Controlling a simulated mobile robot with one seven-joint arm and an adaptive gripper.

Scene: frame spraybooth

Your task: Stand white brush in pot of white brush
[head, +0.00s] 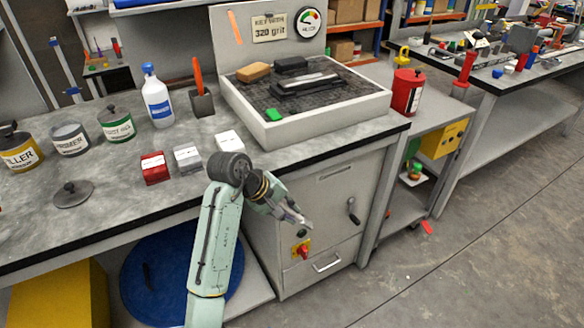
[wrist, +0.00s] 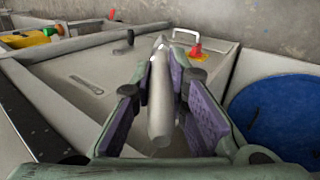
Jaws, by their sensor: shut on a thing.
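My gripper (head: 288,218) hangs in front of the bench's grey cabinet, below the worktop edge. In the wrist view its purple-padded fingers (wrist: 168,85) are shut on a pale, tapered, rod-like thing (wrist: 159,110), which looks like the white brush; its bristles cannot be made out. A dark square pot (head: 202,104) on the bench holds an upright orange-handled thing (head: 197,74). Three small labelled blocks or pots stand near the front edge: red (head: 153,169), grey (head: 187,159) and white (head: 229,143). I cannot tell whether these are hollow or which is the white brush's pot.
A raised-rim tray (head: 376,104) with sanding things lies right of the pot. A loose lid (head: 73,193) lies in front. A red canister (head: 407,92) stands right.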

